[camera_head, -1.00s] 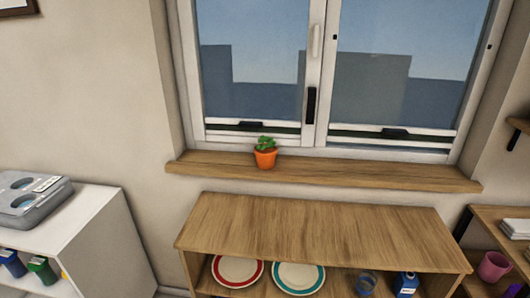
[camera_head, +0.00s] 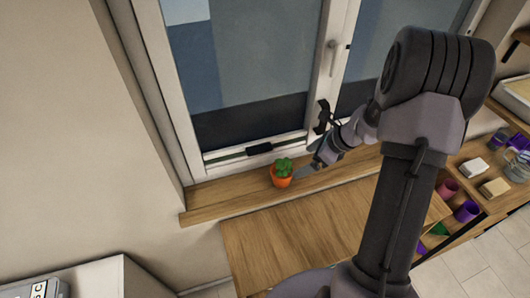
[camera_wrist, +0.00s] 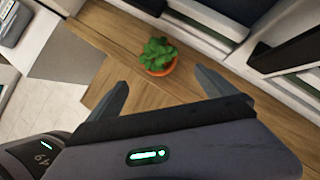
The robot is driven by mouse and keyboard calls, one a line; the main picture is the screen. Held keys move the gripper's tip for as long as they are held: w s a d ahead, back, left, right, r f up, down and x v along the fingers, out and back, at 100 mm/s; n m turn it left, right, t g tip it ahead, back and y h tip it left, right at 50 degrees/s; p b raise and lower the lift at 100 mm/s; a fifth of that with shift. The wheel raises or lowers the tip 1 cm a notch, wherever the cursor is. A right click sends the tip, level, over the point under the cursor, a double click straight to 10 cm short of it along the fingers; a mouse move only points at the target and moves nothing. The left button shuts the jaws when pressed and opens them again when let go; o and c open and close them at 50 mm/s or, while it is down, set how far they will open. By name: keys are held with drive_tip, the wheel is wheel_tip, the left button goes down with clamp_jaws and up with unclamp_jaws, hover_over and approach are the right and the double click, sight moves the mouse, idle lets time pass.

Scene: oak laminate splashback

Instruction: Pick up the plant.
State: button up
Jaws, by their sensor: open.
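The plant (camera_head: 282,171) is a small green succulent in an orange pot, upright on the wooden window sill (camera_head: 225,198). It also shows in the wrist view (camera_wrist: 157,56), ahead of my fingers and roughly between their lines. My gripper (camera_wrist: 165,90) is open and empty, with one finger on each side of the picture. In the head view my gripper (camera_head: 310,170) is just right of the pot, partly hidden by its own wrist. I cannot tell the exact gap between fingers and pot.
The window frame (camera_head: 250,155) and glass stand right behind the sill. Below the sill is a wooden shelf unit (camera_head: 265,250). A side shelf at right holds a purple cup (camera_head: 466,211) and other items. A white cabinet (camera_head: 110,278) stands lower left.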

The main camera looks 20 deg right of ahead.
sight(291, 170)
drive_tip(key=x, duration=0.4)
drive_tip(key=b+x, duration=0.1)
drive_tip(key=x, duration=0.4)
drive_tip(key=shift+s+f, duration=0.1)
drive_tip(key=shift+f, duration=0.35)
drive_tip(key=b+x, duration=0.1)
drive_tip(key=x, duration=0.4)
drive_tip(key=shift+a, duration=0.15)
drive_tip(key=shift+r, duration=0.15)
drive_tip(key=c, duration=1.8)
